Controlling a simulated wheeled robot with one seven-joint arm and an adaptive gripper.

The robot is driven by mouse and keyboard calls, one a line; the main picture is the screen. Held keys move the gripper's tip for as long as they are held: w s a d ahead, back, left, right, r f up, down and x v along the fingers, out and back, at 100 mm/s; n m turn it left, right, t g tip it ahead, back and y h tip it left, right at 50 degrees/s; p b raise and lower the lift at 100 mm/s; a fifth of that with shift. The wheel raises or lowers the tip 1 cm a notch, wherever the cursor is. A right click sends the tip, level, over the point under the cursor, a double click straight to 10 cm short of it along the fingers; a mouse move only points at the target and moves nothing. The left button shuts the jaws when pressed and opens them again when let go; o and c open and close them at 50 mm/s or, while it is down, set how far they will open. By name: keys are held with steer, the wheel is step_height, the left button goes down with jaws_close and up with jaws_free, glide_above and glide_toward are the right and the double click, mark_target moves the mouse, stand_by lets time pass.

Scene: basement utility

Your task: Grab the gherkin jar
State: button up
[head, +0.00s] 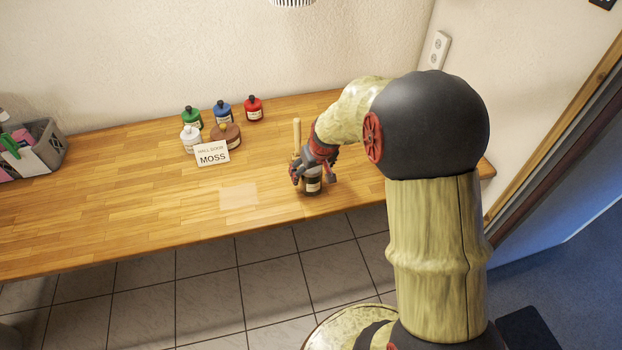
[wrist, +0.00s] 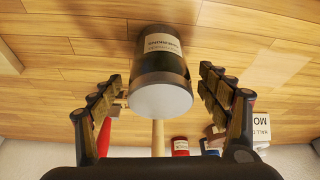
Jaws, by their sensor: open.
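A dark jar with a pale lid and a cream label stands near the front edge of the wooden worktop (head: 130,210); I take it for the gherkin jar (head: 313,186). Its label print is too small to read surely. In the wrist view the jar (wrist: 162,75) sits between the two fingers, its pale lid facing the camera. My gripper (head: 314,174) is open, with a finger on each side of the jar. In the wrist view a gap shows between the jar and each finger of my gripper (wrist: 160,92). My gripper partly hides the jar in the head view.
An upright wooden handle (head: 297,135) stands just behind the jar. Green (head: 192,117), blue (head: 223,112), red (head: 253,109), white (head: 190,139) and brown (head: 226,136) bottles stand further back left, behind a MOSS card (head: 212,154). A grey basket (head: 47,145) is far left.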

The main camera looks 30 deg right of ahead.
steer(key=shift+w+f, duration=0.15)
steer(key=shift+f, duration=0.1)
steer(key=shift+c, duration=1)
steer(key=shift+r, duration=0.1)
steer(key=c, duration=1.4)
